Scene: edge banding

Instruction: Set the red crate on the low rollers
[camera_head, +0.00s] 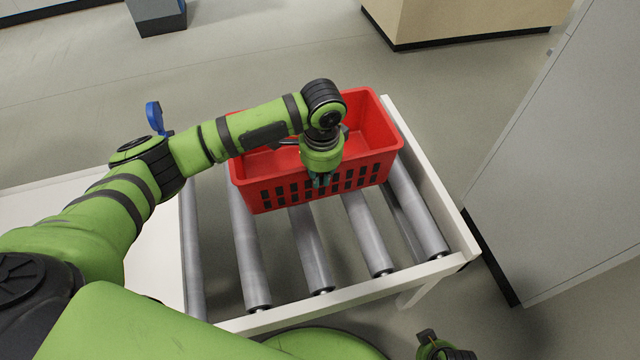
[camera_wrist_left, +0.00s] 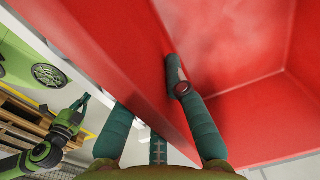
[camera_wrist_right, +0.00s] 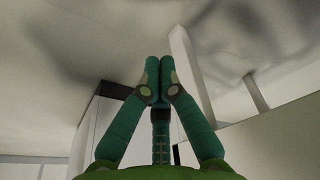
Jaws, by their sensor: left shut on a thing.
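The red crate (camera_head: 372,115) is over the far part of the roller conveyor, open side up, with dark slots in its near wall. Grey low rollers (camera_head: 310,255) show below and in front of it. I cannot tell whether its base touches them. My left gripper (camera_head: 321,180) is shut on the crate's near wall. In the left wrist view the red wall (camera_wrist_left: 110,50) passes between the fingers (camera_wrist_left: 150,95), one inside the crate. My right gripper (camera_head: 440,348) is at the bottom edge, away from the crate; its fingertips (camera_wrist_right: 158,75) meet with nothing between them.
A pale frame (camera_head: 430,180) borders the rollers. A white surface (camera_head: 80,220) adjoins on the left, with a blue part (camera_head: 155,115) near the back. A grey cabinet (camera_head: 575,170) stands close on the right. A beige block (camera_head: 470,20) is at the back.

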